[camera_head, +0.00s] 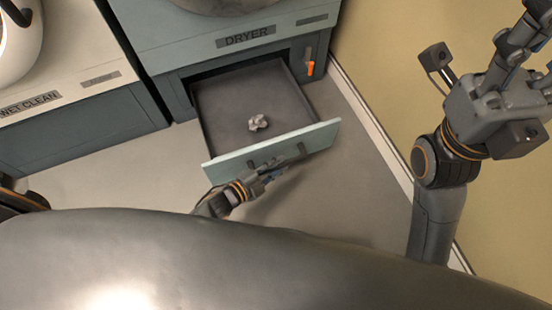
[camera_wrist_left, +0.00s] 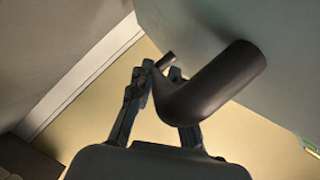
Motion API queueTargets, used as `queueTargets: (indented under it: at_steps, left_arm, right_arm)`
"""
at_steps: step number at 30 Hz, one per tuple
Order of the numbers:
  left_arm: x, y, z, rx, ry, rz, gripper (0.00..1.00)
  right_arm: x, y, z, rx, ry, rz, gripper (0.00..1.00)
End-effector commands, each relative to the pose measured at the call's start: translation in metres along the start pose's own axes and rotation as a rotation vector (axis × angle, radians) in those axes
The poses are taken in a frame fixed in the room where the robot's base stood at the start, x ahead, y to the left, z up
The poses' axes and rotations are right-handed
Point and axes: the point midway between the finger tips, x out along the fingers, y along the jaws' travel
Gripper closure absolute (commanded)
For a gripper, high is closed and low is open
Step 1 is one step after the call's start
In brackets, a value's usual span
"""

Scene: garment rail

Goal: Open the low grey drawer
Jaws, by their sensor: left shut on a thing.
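The low grey drawer (camera_head: 240,95) is pulled out from under the dryer (camera_head: 240,35) in the head view, with its inside showing. Its pale green front panel (camera_head: 225,165) faces me. My left gripper (camera_head: 275,168) is at the outer side of this front. In the left wrist view the fingers of my left gripper (camera_wrist_left: 162,100) are shut on the dark, rounded drawer handle (camera_wrist_left: 215,82). In the head view the gripper mostly hides the handle. My right gripper (camera_head: 528,45) is raised at the upper right, its fingers apart and empty, partly cut off by the frame.
A small crumpled pale lump (camera_head: 258,122) lies in the drawer. An orange lever (camera_head: 310,68) is on the dryer base to its right. The wet clean machine (camera_head: 85,115) stands at left. A yellow wall (camera_head: 385,75) with a white skirting (camera_head: 372,118) bounds the right. Grey floor lies between.

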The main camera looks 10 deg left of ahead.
Motion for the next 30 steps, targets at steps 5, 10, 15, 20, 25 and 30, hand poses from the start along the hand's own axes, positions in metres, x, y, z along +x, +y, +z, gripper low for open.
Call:
queueTargets:
  at_steps: [5,10,15,20,25,30]
  left_arm:
    - [0.000,0.001,0.000,0.000,0.000,0.000,1.00]
    - [0.000,0.001,0.000,0.000,0.000,0.001,0.72]
    - [0.000,0.000,0.000,0.000,0.000,0.000,0.59]
    - [0.000,0.000,0.000,0.000,0.000,0.000,0.59]
    - [-0.011,0.001,0.001,0.000,-0.002,0.002,0.59]
    - [-0.043,0.002,0.001,-0.001,-0.002,0.004,0.59]
  right_arm:
    - [0.000,0.000,0.000,0.000,0.000,0.000,0.54]
    - [0.000,0.000,0.000,0.000,0.000,-0.001,0.54]
    - [0.000,0.000,0.000,0.000,0.000,-0.001,0.54]
    - [0.000,0.000,0.000,0.000,-0.001,0.000,0.54]
    - [-0.001,0.000,0.001,0.000,-0.003,0.001,0.54]
    - [0.000,0.000,0.001,0.000,-0.002,0.001,0.54]
